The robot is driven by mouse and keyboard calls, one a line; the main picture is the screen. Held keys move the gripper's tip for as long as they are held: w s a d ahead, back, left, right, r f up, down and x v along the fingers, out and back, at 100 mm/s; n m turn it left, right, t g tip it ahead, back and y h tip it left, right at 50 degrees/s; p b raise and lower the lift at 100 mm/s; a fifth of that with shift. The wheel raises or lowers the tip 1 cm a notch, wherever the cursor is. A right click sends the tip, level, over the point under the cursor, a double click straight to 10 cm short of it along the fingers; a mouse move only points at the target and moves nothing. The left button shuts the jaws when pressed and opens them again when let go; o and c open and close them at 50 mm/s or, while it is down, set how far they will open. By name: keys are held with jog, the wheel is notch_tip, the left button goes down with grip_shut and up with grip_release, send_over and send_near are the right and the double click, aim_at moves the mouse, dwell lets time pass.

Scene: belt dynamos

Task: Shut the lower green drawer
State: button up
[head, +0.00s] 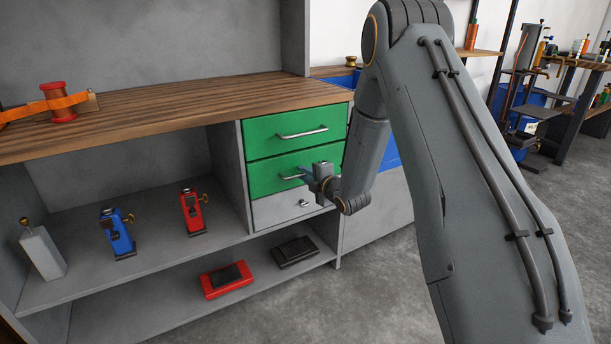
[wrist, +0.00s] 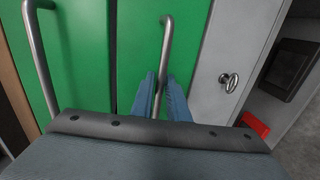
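The lower green drawer (head: 272,177) is in the cabinet under the wooden top, below the upper green drawer (head: 270,134). Its front looks about flush with the drawer above, and any small gap is hard to judge. My gripper (head: 305,175) is at its front. In the wrist view the drawers appear turned on their side, with the lower green drawer (wrist: 140,48) in the middle. The blue fingers of my gripper (wrist: 162,82) lie close on both sides of its metal bar handle (wrist: 166,40) and look shut on it.
A grey drawer (head: 275,210) with a knob is just below. The open shelf to the left holds a blue device (head: 117,235), a red device (head: 192,212) and a pale block (head: 42,252). A red case (head: 227,280) and a black case (head: 295,251) lie on the lower shelf.

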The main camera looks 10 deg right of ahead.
jog(key=shift+r, duration=0.2)
jog(key=p+v, duration=0.1)
jog(key=v, duration=0.6)
jog(key=shift+s, duration=0.4)
jog(key=shift+d+f, duration=0.15)
